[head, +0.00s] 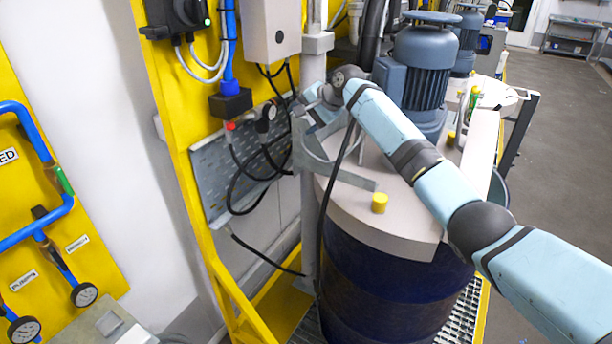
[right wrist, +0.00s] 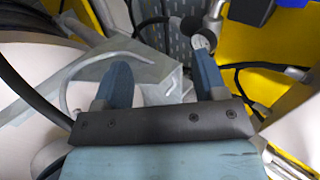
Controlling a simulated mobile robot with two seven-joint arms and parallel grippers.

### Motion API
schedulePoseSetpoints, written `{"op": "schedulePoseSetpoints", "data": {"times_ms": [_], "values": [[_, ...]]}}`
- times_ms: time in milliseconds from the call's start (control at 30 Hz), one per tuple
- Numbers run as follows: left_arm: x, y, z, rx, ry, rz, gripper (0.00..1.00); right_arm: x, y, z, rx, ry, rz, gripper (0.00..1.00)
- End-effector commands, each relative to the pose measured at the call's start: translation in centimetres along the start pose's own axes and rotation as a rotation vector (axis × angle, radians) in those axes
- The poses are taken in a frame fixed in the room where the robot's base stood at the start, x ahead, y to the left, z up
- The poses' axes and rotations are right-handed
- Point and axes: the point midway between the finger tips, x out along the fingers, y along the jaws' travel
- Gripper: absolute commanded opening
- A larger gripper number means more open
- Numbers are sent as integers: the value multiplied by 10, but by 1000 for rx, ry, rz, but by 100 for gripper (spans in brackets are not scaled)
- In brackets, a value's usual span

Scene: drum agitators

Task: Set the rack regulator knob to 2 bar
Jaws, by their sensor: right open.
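A small regulator with a dark knob (head: 262,126) is mounted at the grey perforated panel on the yellow rack. A small round gauge (head: 271,112) sits on it; its reading is too small to tell. My right gripper (head: 318,106) is just right of the regulator, partly hidden by my wrist. In the right wrist view, my right gripper (right wrist: 160,70) is open and empty, with its blue fingers spread. There the gauge (right wrist: 200,40) shows just beyond the right fingertip, beside a dark rounded part (right wrist: 192,24). I cannot tell whether the finger touches it. My left gripper is not in view.
A dark blue drum (head: 380,270) with a pale lid and a motor (head: 420,75) stands below my right arm. A grey bracket (head: 340,172) and black hoses (head: 245,180) are close to the gripper. A grey box (head: 273,30) hangs above the regulator.

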Motion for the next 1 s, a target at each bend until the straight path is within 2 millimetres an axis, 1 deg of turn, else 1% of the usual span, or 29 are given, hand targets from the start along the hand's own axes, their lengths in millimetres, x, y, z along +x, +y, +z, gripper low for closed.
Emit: {"op": "schedulePoseSetpoints", "data": {"times_ms": [100, 333, 467, 600, 800, 1000], "values": [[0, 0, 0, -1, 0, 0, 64, 12, 18, 12, -29, -10, 11, 65], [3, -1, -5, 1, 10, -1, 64, 29, 53, 34, -94, -26, 33, 65], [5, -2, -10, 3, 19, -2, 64, 37, 72, 47, -130, -32, 42, 65], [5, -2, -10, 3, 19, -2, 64, 42, 88, 57, -159, -36, 52, 65], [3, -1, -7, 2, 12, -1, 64, 46, 99, 64, -182, -38, 59, 65], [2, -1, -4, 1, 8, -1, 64, 46, 100, 65, -185, -38, 60, 65]]}}
